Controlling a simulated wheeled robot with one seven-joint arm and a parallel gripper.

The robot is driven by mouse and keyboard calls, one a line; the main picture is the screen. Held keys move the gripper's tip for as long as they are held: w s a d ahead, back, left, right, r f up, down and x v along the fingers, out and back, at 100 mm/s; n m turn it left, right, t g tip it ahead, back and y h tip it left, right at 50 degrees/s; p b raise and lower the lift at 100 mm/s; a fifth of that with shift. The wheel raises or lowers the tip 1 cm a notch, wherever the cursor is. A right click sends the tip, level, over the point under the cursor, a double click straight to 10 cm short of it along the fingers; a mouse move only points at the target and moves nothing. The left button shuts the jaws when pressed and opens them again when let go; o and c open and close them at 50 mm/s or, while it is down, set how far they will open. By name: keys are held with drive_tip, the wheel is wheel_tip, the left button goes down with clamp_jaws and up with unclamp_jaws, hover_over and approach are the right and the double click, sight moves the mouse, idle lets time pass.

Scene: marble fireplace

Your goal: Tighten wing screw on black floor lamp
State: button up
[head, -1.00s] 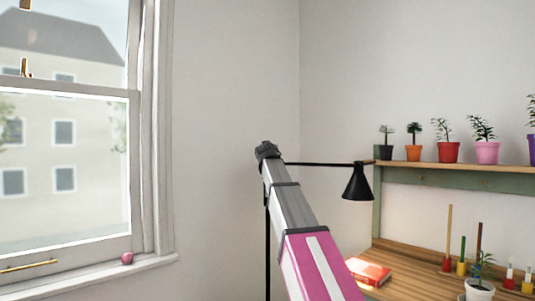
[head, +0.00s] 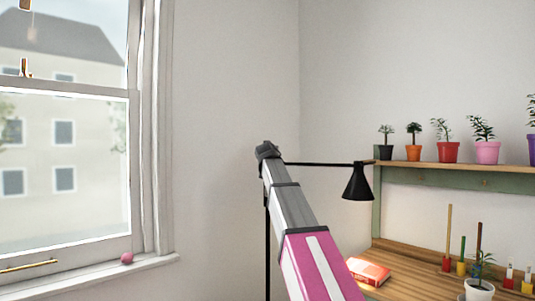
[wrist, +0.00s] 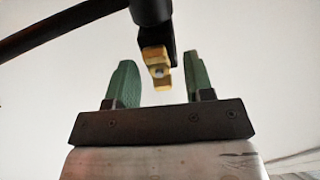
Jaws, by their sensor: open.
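The black floor lamp stands near the room corner, with its shade (head: 357,184) hanging at the right end of a thin horizontal arm (head: 320,164). Its pole (head: 267,250) shows below my gripper (head: 267,150), which is at the lamp's joint and mostly hidden there by my arm. In the wrist view, a brass-coloured wing screw (wrist: 156,56) sits under the black joint (wrist: 150,12). My gripper (wrist: 161,74) has its two green fingers apart, with the wing screw between them, nearer the right finger. No clear contact shows. The screw is hidden in the head view.
A wooden desk (head: 400,262) with a red book (head: 369,271) and several small items stands at the right. A shelf (head: 460,167) above it bears several potted plants. A window is at the left, with a pink ball (head: 127,258) on its sill.

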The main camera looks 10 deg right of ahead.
drive_tip(key=s+a, duration=0.1)
drive_tip(key=s, duration=0.9)
drive_tip(key=shift+s+a, duration=0.25)
drive_tip(key=shift+a, duration=0.05)
drive_tip(key=s+d+f+g, duration=0.1)
drive_tip(key=f+g, duration=0.2)
drive_tip(key=f, duration=1.1)
drive_tip(key=s+d+f+n+g, duration=0.1)
drive_tip(key=s+d+f+g, duration=0.15)
drive_tip(key=f, duration=1.15)
drive_tip(key=d+f+g, duration=0.1)
drive_tip(key=f+g, duration=0.2)
drive_tip(key=f, duration=1.1)
drive_tip(key=s+f+g+y, duration=0.1)
drive_tip(key=s+f+g, duration=0.3)
drive_tip(key=s+f, duration=0.8)
drive_tip(key=s+d+f+n+g+y, duration=0.1)
drive_tip(key=s+f+g, duration=0.4)
drive_tip(key=s+f, duration=0.6)
wheel_tip(320, 180, down, 7)
drive_tip(key=shift+s+d+f+y, duration=0.15)
drive_tip(key=shift+s+d+y, duration=0.15)
drive_tip(key=shift+s+y, duration=0.1)
